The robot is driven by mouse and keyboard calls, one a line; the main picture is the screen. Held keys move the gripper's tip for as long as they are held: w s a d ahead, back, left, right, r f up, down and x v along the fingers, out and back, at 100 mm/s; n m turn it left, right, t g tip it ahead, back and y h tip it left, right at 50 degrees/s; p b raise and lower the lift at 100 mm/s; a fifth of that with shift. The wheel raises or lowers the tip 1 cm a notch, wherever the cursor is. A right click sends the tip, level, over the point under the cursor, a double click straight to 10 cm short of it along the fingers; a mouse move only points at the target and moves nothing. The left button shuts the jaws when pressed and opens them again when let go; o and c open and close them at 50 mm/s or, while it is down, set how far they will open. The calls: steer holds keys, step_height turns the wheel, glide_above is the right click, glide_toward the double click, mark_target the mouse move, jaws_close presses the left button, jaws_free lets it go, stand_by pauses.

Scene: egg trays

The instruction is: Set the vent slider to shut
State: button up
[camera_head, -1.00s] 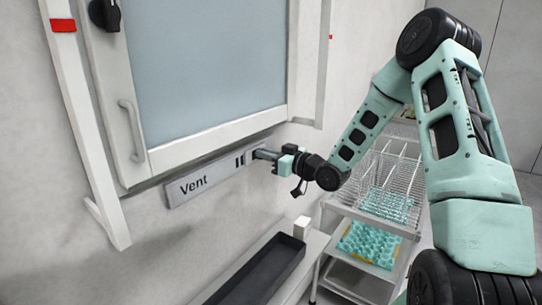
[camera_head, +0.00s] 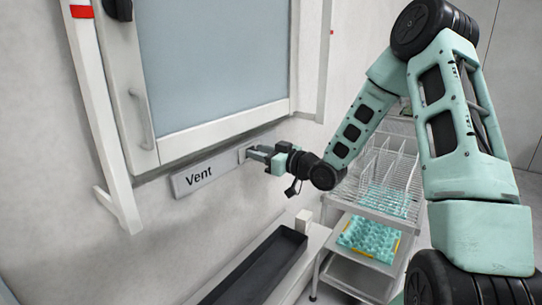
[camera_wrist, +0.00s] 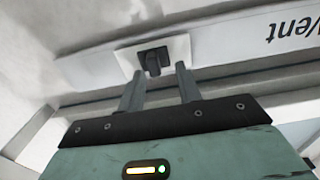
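The vent strip (camera_head: 218,167) is a long light grey panel lettered "Vent", on the wall below the framed window. The dark slider knob (camera_wrist: 153,60) stands on a small white square plate (camera_wrist: 177,47) in the wrist view, where the lettering appears upside down. My gripper (camera_head: 250,153) is at the strip's right part in the head view, its fingers pointing at the wall. In the wrist view my gripper (camera_wrist: 160,70) has its two fingers apart, with the knob between and just beyond their tips. No grip on the knob shows. In the head view the fingers hide the knob.
A white-framed window (camera_head: 215,65) is just above the strip. A black trough (camera_head: 262,268) lies on a ledge below, with a small white block (camera_head: 303,221) near its far end. A wire rack (camera_head: 375,185) and turquoise egg trays (camera_head: 368,238) stand right, below my arm.

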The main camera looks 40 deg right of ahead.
steer(key=p+v, duration=1.3)
steer(key=v, duration=0.4)
steer(key=shift+s, duration=0.1)
stand_by(0.4)
